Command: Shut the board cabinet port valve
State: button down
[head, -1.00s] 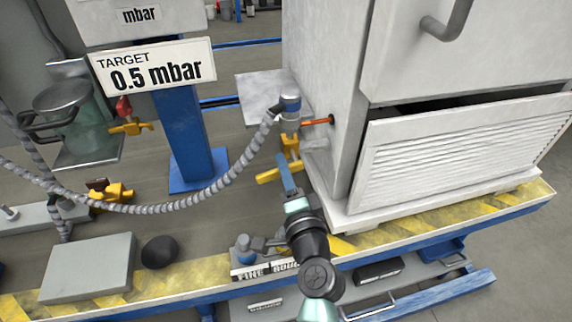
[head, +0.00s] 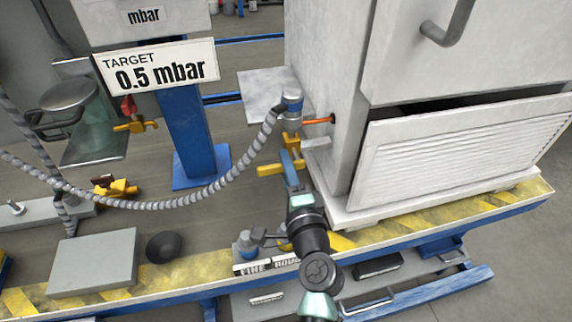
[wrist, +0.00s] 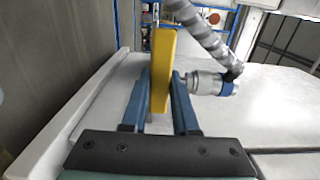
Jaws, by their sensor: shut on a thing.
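The board cabinet (head: 335,75) is the large white box at the right of the head view. The port valve's yellow lever (head: 270,169) is low beside its left wall, under the hose's grey end fitting (head: 292,103). My gripper (head: 290,172) reaches it from the front, its blue fingers partly hiding the lever. In the wrist view the yellow lever (wrist: 163,70) stands between the two blue fingers of my gripper (wrist: 160,88), which is shut on it. The valve body is mostly hidden behind lever and fingers.
A ribbed grey hose (head: 215,190) hangs in a curve left of my gripper. The louvred lower panel (head: 465,150) of the cabinet tilts outward. Another yellow valve (head: 135,125) is at the left. A grey block (head: 92,263) and black knob (head: 162,247) are at front left.

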jog(key=c, duration=0.7)
grip_release()
jog(key=v, duration=1.3)
jog(key=shift+w+r, duration=0.1)
jog(key=shift+r, duration=0.05)
